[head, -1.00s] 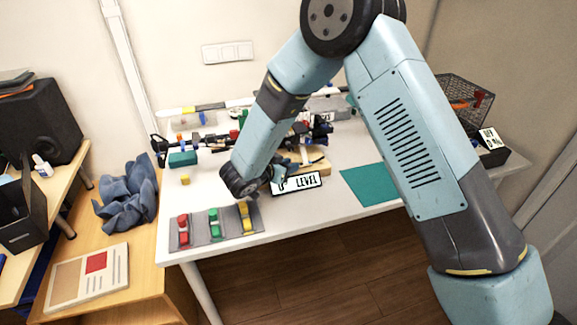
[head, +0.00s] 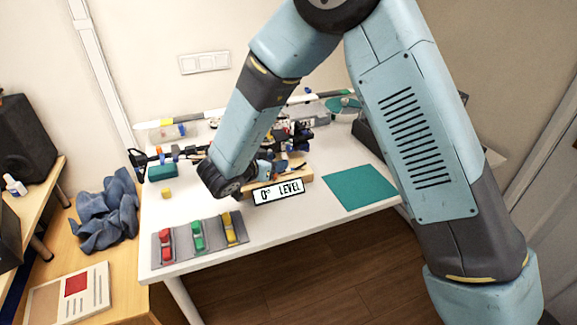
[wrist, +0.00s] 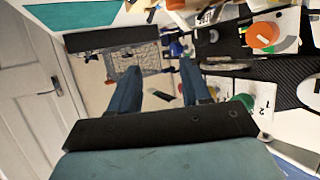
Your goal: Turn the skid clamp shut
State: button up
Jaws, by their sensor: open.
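I cannot pick out the skid clamp for certain. In the wrist view an orange knob (wrist: 264,36) sits on a pale fitting at the upper right, and a green knob (wrist: 243,101) is below it beside a "1 2" label. Both are right of my gripper (wrist: 160,82), whose two blue fingers stand apart with nothing between them. In the head view the dark model (head: 290,132) on the white table is partly hidden behind my forearm. My wrist is just left of the "0° LEVEL" sign (head: 278,192); my fingertips are not clear there.
A grey tray (head: 182,240) with red, green and yellow pieces lies at the table's front left. A teal mat (head: 358,187) lies at the right, bare. A mesh basket (wrist: 140,70) shows beyond my fingers in the wrist view.

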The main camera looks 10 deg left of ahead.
jog(key=s+d+r, duration=0.6)
jog(key=s, duration=0.3)
jog(key=shift+r, duration=0.15)
